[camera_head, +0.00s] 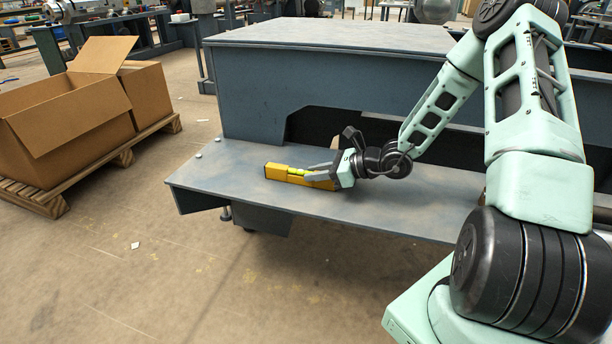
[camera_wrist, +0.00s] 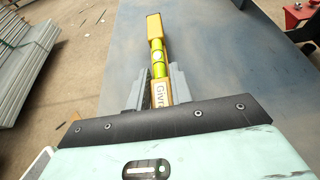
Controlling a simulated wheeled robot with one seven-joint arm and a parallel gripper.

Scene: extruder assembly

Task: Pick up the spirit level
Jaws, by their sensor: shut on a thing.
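The spirit level (camera_head: 284,173) is a yellow bar with a green-yellow vial. It is at the lower grey shelf of the workbench, and I cannot tell whether it rests on the shelf or is slightly above it. My gripper (camera_head: 318,174) is shut on it, with fingers on both sides. In the wrist view the level (camera_wrist: 156,42) runs forward from between the fingers of my gripper (camera_wrist: 158,92), with its vial and lettering showing. The part nearest the palm is hidden.
The lower shelf (camera_head: 225,185) is otherwise mostly clear, with the bench body (camera_head: 250,90) rising behind it. Open cardboard boxes (camera_head: 75,115) stand on a wooden pallet (camera_head: 50,200) on the floor at left. A red object (camera_wrist: 296,14) shows at the wrist view's upper right.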

